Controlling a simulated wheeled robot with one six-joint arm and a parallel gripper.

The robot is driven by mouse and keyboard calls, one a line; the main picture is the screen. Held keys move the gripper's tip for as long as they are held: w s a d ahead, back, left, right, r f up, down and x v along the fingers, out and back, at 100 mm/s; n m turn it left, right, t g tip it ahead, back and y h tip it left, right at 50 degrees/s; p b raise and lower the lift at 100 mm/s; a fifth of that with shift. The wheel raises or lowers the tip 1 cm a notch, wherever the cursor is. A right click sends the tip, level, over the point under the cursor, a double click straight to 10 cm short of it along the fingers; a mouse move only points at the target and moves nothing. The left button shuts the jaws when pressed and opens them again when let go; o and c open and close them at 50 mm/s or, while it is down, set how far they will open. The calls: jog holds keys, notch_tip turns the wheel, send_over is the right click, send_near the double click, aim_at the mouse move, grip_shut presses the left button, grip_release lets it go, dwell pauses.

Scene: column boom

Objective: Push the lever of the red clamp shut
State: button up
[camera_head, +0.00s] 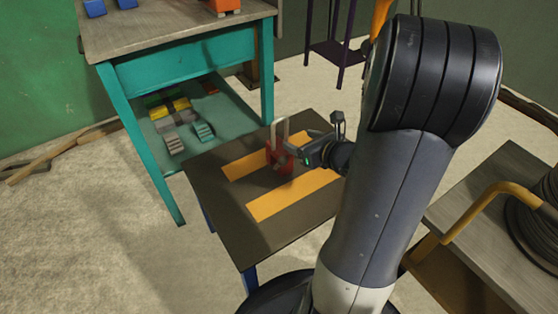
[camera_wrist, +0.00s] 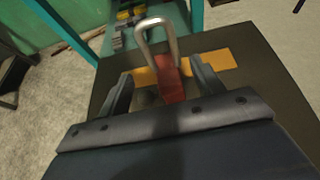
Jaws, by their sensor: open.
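The red clamp (camera_head: 279,157) stands on a low dark table with orange stripes. Its metal U-shaped lever (camera_head: 286,128) stands upright above the red body. In the wrist view the lever (camera_wrist: 158,38) rises just beyond my fingers, and the red body (camera_wrist: 170,80) shows between them. My gripper (camera_head: 303,151) is at the right of the clamp in the head view, close to it. In the wrist view my gripper (camera_wrist: 160,88) is open, one finger on each side of the red body. I cannot tell whether it touches the clamp.
The low table (camera_head: 215,187) has free room around the clamp. A teal workbench (camera_head: 185,55) stands behind it at the left, with several coloured blocks (camera_head: 175,118) on its lower shelf. A grey table (camera_head: 490,240) with a cable reel (camera_head: 530,225) is at the right.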

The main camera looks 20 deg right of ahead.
jog(key=s+g+p, duration=0.1)
jog(key=s, duration=0.2)
jog(key=s+d+f+n+y+p, duration=0.1)
jog(key=s+p, duration=0.1)
jog(key=s, duration=0.2)
jog(key=s+n+g+p, duration=0.1)
jog(key=s+p, duration=0.1)
jog(key=s, duration=0.1)
jog(key=shift+s+d+f+g, duration=0.3)
jog(key=shift+s+d, duration=0.05)
jog(key=shift+s, duration=0.05)
jog(key=c, duration=1)
jog(key=shift+s+a+f+n+y, duration=0.15)
jog(key=shift+s+n+y, duration=0.15)
jog(key=shift+s, duration=0.2)
grip_shut()
